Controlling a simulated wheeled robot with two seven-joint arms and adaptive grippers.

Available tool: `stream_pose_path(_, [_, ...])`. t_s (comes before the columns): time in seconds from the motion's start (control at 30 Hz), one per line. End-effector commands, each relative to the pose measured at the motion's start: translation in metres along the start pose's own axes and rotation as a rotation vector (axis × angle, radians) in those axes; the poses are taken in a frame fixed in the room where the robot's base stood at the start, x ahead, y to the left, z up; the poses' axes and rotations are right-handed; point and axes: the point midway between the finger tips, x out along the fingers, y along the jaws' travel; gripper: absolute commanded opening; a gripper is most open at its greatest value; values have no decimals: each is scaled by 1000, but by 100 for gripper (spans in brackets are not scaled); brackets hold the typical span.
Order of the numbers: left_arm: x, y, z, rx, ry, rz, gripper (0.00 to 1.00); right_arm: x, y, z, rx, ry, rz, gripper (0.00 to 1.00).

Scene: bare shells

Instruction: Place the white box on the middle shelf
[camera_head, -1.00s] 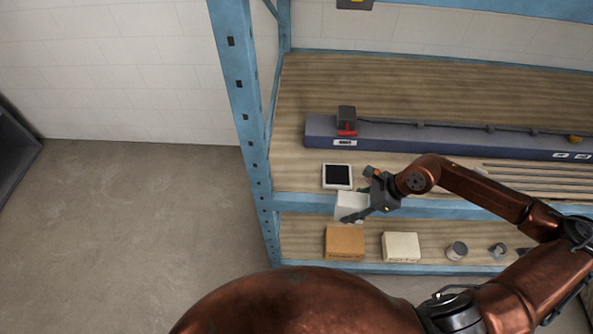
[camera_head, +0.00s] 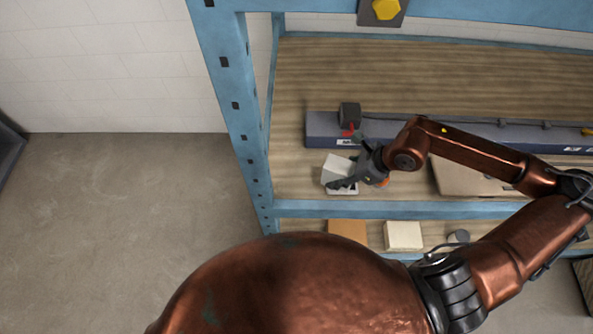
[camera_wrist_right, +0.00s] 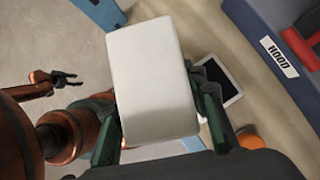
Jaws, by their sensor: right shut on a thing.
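The white box (camera_head: 338,170) is gripped by my right gripper (camera_head: 352,176), over the front left part of the wooden shelf board (camera_head: 300,185). The box looks tilted in the head view. In the right wrist view the box (camera_wrist_right: 152,80) fills the middle, with the dark green fingers of my right gripper (camera_wrist_right: 160,115) on both sides of it. I cannot tell whether it touches anything below. My left gripper (camera_wrist_right: 66,78) shows small at the left of the right wrist view, with its fingers apart and empty.
A black-screened white tablet (camera_wrist_right: 220,82) lies close to the held box, mostly hidden in the head view. A long dark blue bar with a label (camera_head: 320,128) lies behind. On the lower level are an orange-brown box (camera_head: 348,230), a cream box (camera_head: 403,236) and a can (camera_head: 458,237). The blue post (camera_head: 240,110) stands left.

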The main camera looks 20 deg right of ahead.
Motion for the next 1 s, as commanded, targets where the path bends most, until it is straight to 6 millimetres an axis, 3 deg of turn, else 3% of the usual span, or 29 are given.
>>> stream_pose_path(0.33, [-21,4,48,-12,-59,4,40,48,0,34,12,-6,-4,9])
stream_pose_path(0.47, [-29,3,43,-11,-54,3,40,73,0,51,12,-4,-3,9])
stream_pose_path(0.7, [-37,-2,8,-4,-11,-1,40,127,-1,54,11,0,-4,9])
stream_pose_path(1.0, [-41,-2,13,-5,-19,-1,40,151,-2,56,10,0,-4,9])
